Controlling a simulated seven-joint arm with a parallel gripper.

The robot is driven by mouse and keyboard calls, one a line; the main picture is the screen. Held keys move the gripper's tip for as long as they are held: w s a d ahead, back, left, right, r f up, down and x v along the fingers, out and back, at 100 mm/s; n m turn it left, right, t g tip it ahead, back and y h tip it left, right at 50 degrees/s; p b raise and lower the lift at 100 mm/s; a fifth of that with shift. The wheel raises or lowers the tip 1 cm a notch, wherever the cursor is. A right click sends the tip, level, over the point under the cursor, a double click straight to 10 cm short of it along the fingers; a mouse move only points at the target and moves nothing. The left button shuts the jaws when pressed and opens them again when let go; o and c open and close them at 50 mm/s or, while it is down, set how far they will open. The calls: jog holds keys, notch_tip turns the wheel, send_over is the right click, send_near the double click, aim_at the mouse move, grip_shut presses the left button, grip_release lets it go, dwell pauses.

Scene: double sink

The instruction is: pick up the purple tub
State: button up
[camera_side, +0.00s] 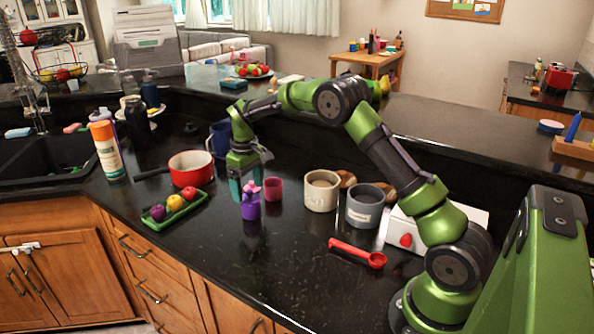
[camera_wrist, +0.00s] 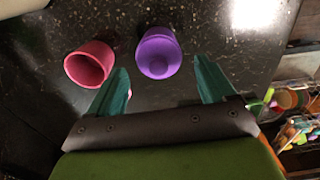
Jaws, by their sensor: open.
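The purple tub (camera_side: 250,209) stands on the black counter in the side view, directly below and close to my gripper (camera_side: 247,190). In the wrist view the purple tub (camera_wrist: 158,52) lies between the lines of my two teal fingers, near the fingertips (camera_wrist: 160,68). My gripper is open and points down with nothing held. I cannot tell whether the fingers touch the tub.
A pink cup (camera_side: 273,189) stands close beside the tub; it also shows in the wrist view (camera_wrist: 88,65). A cream crock (camera_side: 321,191) and a grey crock (camera_side: 364,207) stand to the right. A green tray (camera_side: 177,211) with fruit and a red pot (camera_side: 191,169) are left. Counter in front is clear.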

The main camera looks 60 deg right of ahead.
aim_at(250, 191)
notch_tip(250, 191, down, 4)
jog(key=shift+s+f, duration=0.15)
jog(key=shift+f, duration=0.1)
jog(key=shift+c, duration=0.2)
jog(key=c, duration=0.9)
jog(key=shift+r, duration=0.1)
